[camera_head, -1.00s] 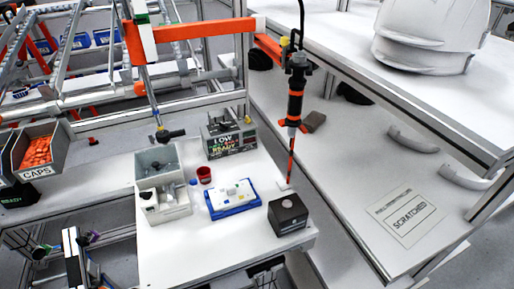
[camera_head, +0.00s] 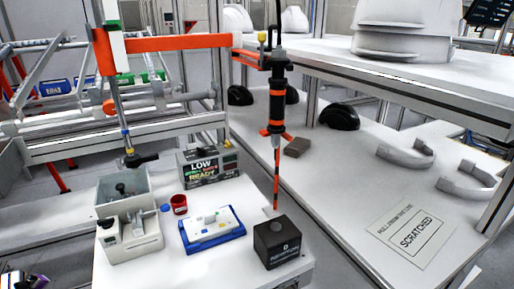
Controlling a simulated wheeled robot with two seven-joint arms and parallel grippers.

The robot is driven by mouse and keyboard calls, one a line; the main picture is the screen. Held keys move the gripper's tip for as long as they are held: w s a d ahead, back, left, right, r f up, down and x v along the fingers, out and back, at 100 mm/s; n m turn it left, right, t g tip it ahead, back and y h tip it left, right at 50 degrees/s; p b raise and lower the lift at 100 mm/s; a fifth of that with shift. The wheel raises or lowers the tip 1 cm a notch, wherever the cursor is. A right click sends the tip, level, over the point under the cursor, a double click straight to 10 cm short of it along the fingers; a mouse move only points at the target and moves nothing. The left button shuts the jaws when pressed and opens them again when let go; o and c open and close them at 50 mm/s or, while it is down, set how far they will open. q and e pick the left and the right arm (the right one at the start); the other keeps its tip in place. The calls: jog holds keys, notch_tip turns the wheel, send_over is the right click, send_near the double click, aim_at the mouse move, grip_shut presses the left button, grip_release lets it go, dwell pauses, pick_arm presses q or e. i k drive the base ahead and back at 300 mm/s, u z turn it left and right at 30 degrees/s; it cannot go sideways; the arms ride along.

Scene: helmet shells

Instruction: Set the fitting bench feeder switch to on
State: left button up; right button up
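The fitting bench top (camera_head: 170,268) is white and carries several items. At its back stands a feeder box (camera_head: 208,165) with a display panel reading LOW and READY; I cannot make out a switch lever or its position on it. A black cube (camera_head: 283,242) with a round grey knob on top and small white print on its front stands at the bench's front right. A dark piece, perhaps part of my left gripper (camera_head: 25,280), shows at the bottom left corner; its fingers cannot be made out. My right gripper is not in view.
A grey two-part bin (camera_head: 130,225), a red cup (camera_head: 179,204) and a blue tray (camera_head: 212,240) with white parts stand on the bench. An orange-black screwdriver (camera_head: 277,120) hangs above its right edge. The right table (camera_head: 370,180) holds curved grey parts and a SCRATCHED label.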

aim_at(107, 223)
jog(key=u, duration=0.25)
jog(key=k, duration=0.35)
jog(key=u, duration=0.9)
jog(key=i, duration=0.45)
jog(key=z, duration=0.1)
